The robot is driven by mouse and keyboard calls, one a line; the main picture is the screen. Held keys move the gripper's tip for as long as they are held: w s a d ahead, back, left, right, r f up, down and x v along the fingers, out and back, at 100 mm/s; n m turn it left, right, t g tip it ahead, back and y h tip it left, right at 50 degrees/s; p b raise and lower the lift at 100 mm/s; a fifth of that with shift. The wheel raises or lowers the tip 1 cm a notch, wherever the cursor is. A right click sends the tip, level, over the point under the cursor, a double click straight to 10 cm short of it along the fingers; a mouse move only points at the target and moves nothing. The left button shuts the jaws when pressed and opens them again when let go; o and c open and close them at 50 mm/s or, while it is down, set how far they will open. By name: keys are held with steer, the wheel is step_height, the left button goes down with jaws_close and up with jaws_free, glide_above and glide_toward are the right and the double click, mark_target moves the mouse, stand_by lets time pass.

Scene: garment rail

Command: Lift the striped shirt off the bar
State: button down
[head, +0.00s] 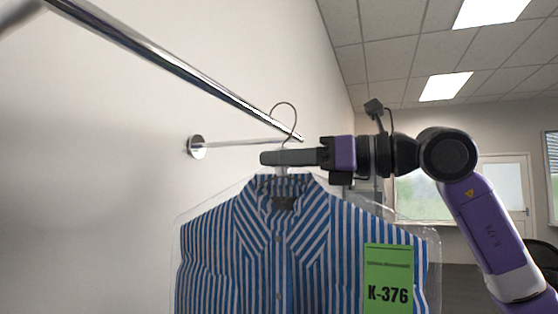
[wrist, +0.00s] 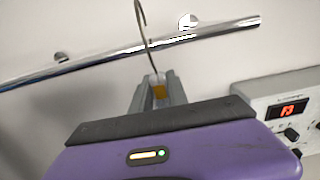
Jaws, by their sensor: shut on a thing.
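The striped shirt (head: 245,245), blue and white under a clear cover, hangs upright below my gripper in the head view, with a green tag (head: 388,280) reading K-376. My gripper (head: 283,157) is shut on the hanger's neck, just above the collar. The hanger's wire hook (head: 283,104) rises above the gripper, its top higher than the bar (head: 180,65) near the bar's right end. In the wrist view, the hook wire (wrist: 149,45) stands up from the fingers (wrist: 158,88) and crosses in front of the bar (wrist: 100,58). I cannot tell whether hook and bar touch.
A wall bracket (head: 197,147) with a thin rod supports the bar from the pale wall. A control box (wrist: 285,112) with a red display stands to the right in the wrist view. A door (head: 508,190) and window are far behind. Free room shows right of the bar's end.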

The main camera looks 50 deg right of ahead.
steer(key=shift+b+v, duration=0.65)
steer(key=shift+v, duration=2.7)
steer(key=shift+b+v, duration=0.45)
steer(key=shift+v, duration=5.5)
